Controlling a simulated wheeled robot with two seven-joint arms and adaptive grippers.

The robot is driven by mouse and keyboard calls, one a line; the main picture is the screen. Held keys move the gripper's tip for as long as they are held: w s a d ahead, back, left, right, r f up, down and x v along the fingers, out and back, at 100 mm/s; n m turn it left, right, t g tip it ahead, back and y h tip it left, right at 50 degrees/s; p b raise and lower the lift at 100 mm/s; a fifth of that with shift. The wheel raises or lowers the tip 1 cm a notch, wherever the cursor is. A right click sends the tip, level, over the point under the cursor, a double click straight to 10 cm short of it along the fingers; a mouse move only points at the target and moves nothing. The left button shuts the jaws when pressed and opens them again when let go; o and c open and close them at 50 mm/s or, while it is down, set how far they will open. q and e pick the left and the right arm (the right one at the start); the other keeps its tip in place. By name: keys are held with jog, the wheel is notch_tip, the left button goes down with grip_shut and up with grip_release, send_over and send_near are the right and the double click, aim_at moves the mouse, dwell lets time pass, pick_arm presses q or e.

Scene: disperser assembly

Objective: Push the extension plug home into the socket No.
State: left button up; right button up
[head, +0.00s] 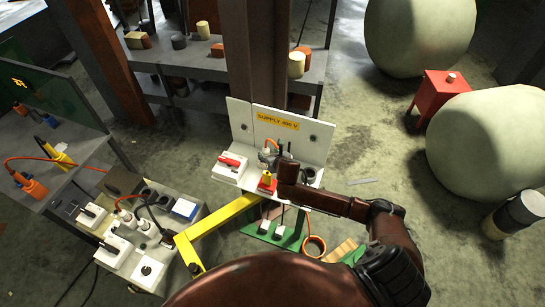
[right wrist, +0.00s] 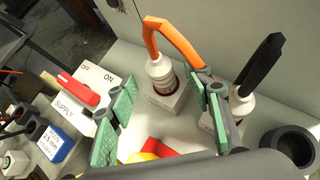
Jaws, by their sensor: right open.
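A white plug with an orange cable (right wrist: 160,72) stands in a pale square socket block (right wrist: 165,100) on the panel's ledge. A dark ring shows where the plug enters; how deep it sits I cannot tell. My right gripper (right wrist: 164,92) is open, its green-padded fingers on either side of this plug, with a gap at the left. In the head view the right gripper (head: 273,158) is over the ledge and partly hides the plug. A second white plug with a black lead (right wrist: 238,104) stands beside it, partly behind the right finger. My left gripper is not in view.
The white panel (head: 307,147) reads "SUPPLY 400 V". A red OFF/ON switch (right wrist: 78,90) is left of the gripper; an empty dark round socket (right wrist: 292,146) is right. Connectors crowd the lower-left bench (head: 190,240).

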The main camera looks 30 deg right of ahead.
jog(key=v, duration=0.6)
jog(key=shift+s+r, duration=0.2)
jog(key=shift+a, duration=0.1)
